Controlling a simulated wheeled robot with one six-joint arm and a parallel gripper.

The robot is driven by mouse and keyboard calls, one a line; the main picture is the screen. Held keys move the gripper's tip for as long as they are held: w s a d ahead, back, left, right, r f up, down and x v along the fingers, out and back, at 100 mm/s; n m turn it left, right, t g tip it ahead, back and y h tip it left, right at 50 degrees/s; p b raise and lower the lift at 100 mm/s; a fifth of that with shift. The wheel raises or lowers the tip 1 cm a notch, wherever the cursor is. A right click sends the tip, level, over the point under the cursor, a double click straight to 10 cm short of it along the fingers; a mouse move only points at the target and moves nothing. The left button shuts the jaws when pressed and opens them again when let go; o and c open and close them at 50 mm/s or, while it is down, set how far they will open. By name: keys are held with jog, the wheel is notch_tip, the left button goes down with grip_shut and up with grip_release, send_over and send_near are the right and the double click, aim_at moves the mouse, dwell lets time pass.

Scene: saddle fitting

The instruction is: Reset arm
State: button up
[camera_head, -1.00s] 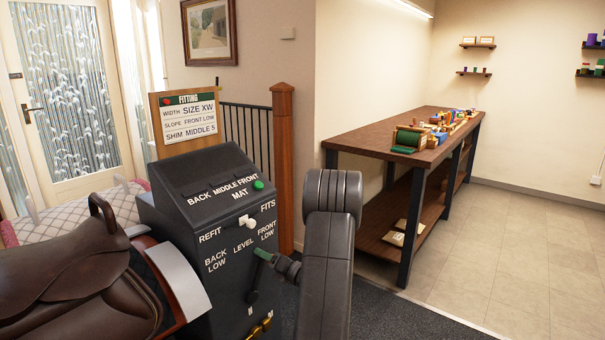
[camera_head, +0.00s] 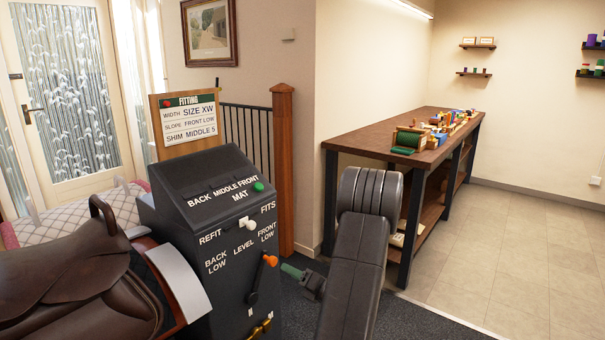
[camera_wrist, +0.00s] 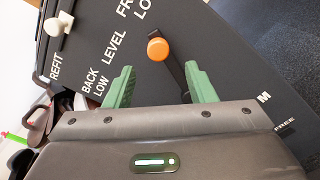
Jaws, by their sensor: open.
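My gripper (camera_head: 292,271) is open, its green fingers just right of the console's lever in the head view. In the wrist view my gripper (camera_wrist: 160,82) has its two green fingers apart with nothing between the tips. The lever's orange knob (camera_head: 270,261) stands near the FRONT LOW label on the dark console (camera_head: 205,205). In the wrist view the orange knob (camera_wrist: 157,49) shows beyond the fingertips, clear of both. My arm covers part of the floor and workbench.
A white switch knob (camera_head: 247,223) sits between REFIT and FITS. A brown saddle (camera_head: 65,275) lies left of the console. A fitting sign (camera_head: 188,118) stands behind it. A wooden workbench (camera_head: 375,146) with several small items stands at the right. The tiled floor (camera_head: 510,250) is clear.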

aim_at(271, 264)
jog(key=b+x, duration=0.1)
jog(key=x, duration=1)
jog(key=shift+s+a+r+n+b, duration=0.3)
jog(key=shift+s+n+b, duration=0.25)
jog(key=shift+n, duration=0.05)
